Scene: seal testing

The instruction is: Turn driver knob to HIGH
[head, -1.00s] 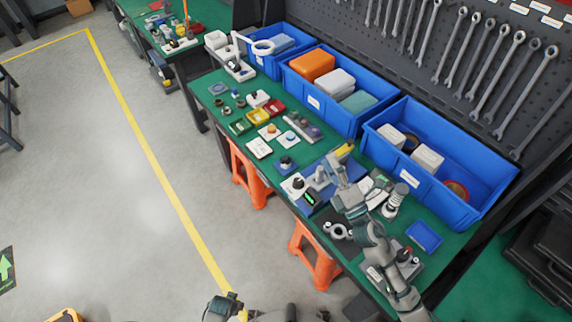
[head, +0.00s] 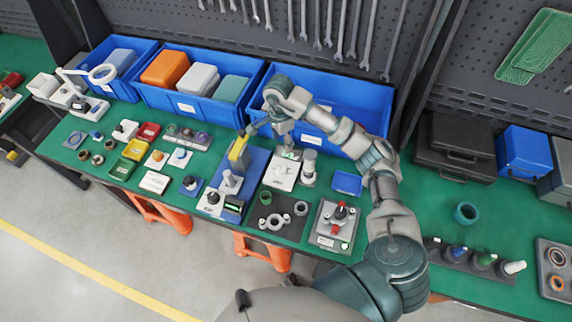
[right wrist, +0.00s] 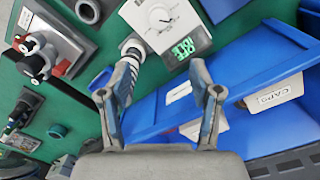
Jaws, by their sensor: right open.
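A white box with a round dial knob and a green digital display (head: 284,173) sits on the green bench in the head view. In the right wrist view the same white box (right wrist: 150,22) is at the top, its dial pointer and lit display facing the camera. I cannot tell for sure that this is the driver. My right gripper (head: 272,132) is above the bench just behind this box, near the blue bin. In the right wrist view my right gripper (right wrist: 163,68) has its fingers spread with nothing between them. My left gripper is not in view.
A yellow-topped press (head: 239,155) stands left of the box, with a black-knobbed unit (head: 213,198) in front. A ribbed grey-white cylinder (head: 308,167) stands close on the right. Blue bins (head: 205,100) line the back. A red-and-black lever fixture (head: 338,220) is at front right.

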